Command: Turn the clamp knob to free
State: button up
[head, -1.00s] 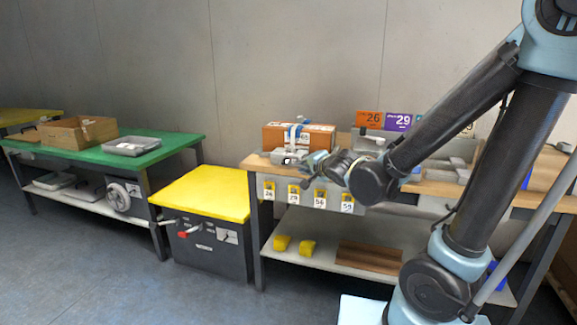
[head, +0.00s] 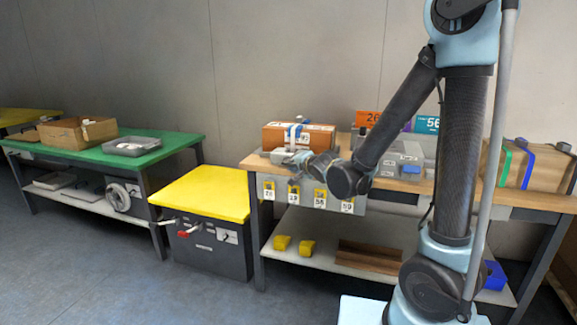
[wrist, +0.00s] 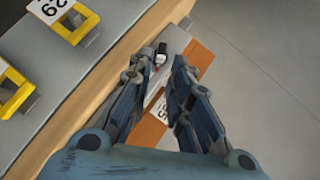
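A brown box (head: 320,137) with a blue and white strap lies at the left end of the wooden bench, with a grey clamp body (head: 284,157) in front of it. In the wrist view a small black knob (wrist: 161,48) with a bit of red stands at a grey clamp part (wrist: 176,42), beside the orange-brown box (wrist: 199,58). My gripper (wrist: 155,72) is open, its two fingers apart with the knob just beyond and between the tips. No contact shows. In the head view my gripper (head: 303,163) is close to the clamp and partly hides it.
Yellow numbered tags (head: 320,198) hang along the bench's front edge. A grey bin (head: 405,160) and a strapped box (head: 525,165) stand farther right. A yellow-topped cabinet (head: 205,192) stands left of the bench, before a green table (head: 150,150).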

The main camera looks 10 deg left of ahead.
jog(key=shift+x, duration=3)
jog(key=shift+s, duration=0.1)
grip_shut()
